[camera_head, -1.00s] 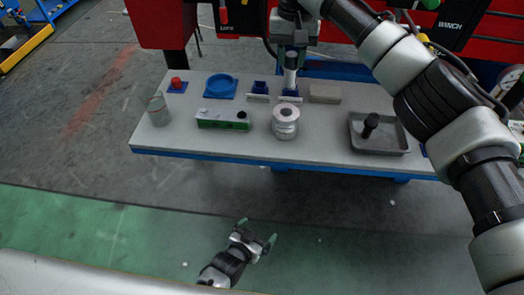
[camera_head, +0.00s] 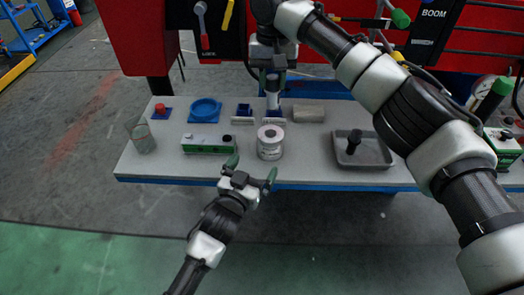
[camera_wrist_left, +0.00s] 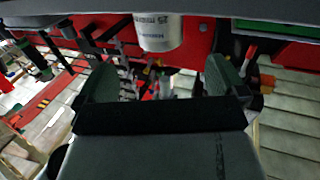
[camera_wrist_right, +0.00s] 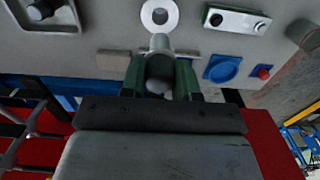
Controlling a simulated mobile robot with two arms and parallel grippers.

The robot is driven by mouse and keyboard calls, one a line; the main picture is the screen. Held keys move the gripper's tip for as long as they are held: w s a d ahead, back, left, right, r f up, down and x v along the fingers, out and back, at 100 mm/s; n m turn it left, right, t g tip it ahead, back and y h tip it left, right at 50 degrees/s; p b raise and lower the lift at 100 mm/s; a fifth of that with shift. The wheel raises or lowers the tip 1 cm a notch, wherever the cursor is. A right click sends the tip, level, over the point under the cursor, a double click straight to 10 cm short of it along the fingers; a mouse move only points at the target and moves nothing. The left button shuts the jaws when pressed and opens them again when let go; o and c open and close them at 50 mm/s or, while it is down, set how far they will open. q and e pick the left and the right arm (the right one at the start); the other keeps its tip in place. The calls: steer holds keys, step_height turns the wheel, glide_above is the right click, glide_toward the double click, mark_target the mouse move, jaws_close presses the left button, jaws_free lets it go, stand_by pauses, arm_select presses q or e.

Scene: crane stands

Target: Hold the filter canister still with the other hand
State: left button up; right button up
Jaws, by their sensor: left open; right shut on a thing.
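The filter canister (camera_head: 270,146) is a white cylinder with a printed label and a hole in its top. It stands upright near the front of the grey bench, and its lower side shows in the left wrist view (camera_wrist_left: 160,33). My left gripper (camera_head: 251,174) is open and empty by the bench's front edge, just in front of the canister and apart from it. My right gripper (camera_wrist_right: 160,80) is shut on a grey cylinder (camera_head: 272,95) behind the canister, at a blue holder. Whether the cylinder's lower end sits in that holder is unclear.
The bench (camera_head: 310,168) also bears a green-and-white box (camera_head: 207,145) left of the canister, a glass jar (camera_head: 143,139), a blue ring dish (camera_head: 205,109), a red knob (camera_head: 160,109), a beige block (camera_head: 308,113) and a grey tray (camera_head: 362,157) at right.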

mark_target(266, 147)
arm_select(q)
steer(key=x, duration=0.9)
steer(key=shift+w+d, duration=0.2)
steer(key=shift+w, duration=0.15)
steer(key=c, duration=1.3)
steer(key=shift+o, duration=0.2)
